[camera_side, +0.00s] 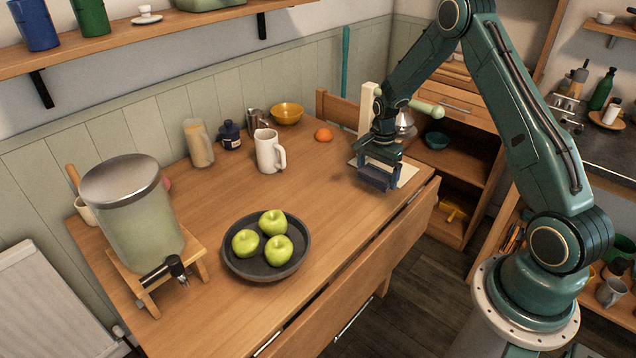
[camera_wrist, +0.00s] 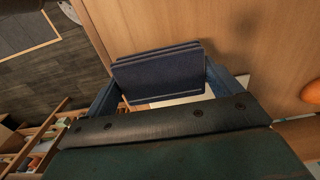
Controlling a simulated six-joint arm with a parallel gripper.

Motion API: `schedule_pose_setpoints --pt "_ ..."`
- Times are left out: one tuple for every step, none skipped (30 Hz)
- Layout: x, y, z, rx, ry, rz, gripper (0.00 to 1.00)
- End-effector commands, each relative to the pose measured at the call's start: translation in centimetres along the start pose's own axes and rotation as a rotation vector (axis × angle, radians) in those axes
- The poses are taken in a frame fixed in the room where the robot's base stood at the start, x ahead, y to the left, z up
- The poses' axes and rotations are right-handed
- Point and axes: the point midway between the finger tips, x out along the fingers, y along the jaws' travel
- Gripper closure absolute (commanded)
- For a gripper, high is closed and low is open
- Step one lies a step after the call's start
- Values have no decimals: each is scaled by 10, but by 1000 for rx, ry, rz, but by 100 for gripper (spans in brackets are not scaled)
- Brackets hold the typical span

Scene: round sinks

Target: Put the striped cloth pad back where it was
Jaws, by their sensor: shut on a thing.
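The striped cloth pad is dark blue with thin lighter stripes along its edges. In the wrist view the pad (camera_wrist: 160,74) lies between the two blue fingers. In the side view the pad (camera_side: 374,184) hangs below my gripper (camera_side: 380,166), near the right end of the wooden table. My gripper is shut on the pad. The pad looks to be a little above the table, but the exact gap is hard to tell. A pale flat sheet (camera_side: 408,173) lies on the table under and beside the gripper, partly hidden by it.
On the wooden table (camera_side: 205,215) are a dark bowl (camera_side: 234,264) of green apples, a drink dispenser (camera_side: 140,220), a white pitcher (camera_side: 267,152), an orange (camera_side: 323,135) and a yellow bowl (camera_side: 287,113). The table's front edge is close to the pad. The middle of the table is clear.

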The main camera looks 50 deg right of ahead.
Motion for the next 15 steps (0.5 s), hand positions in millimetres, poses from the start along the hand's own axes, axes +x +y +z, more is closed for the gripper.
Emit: schedule_pose_setpoints --pt "1 0 0 0 0 0 35" --pt "2 0 0 0 0 0 35" --pt "4 0 0 0 0 1 35" --pt "6 0 0 0 -1 1 35" --pt "9 0 0 0 -1 1 35" --pt "14 0 0 0 -1 1 35" --pt "17 0 0 0 -1 2 35" --pt "21 0 0 0 -1 2 35" --pt "25 0 0 0 -1 2 35" --pt "29 0 0 0 -1 2 35" --pt "32 0 0 0 -1 1 35" --pt "36 0 0 0 -1 1 35" --pt "38 0 0 0 -1 1 35" --pt "40 0 0 0 -1 1 35" --pt "42 0 0 0 0 1 35"
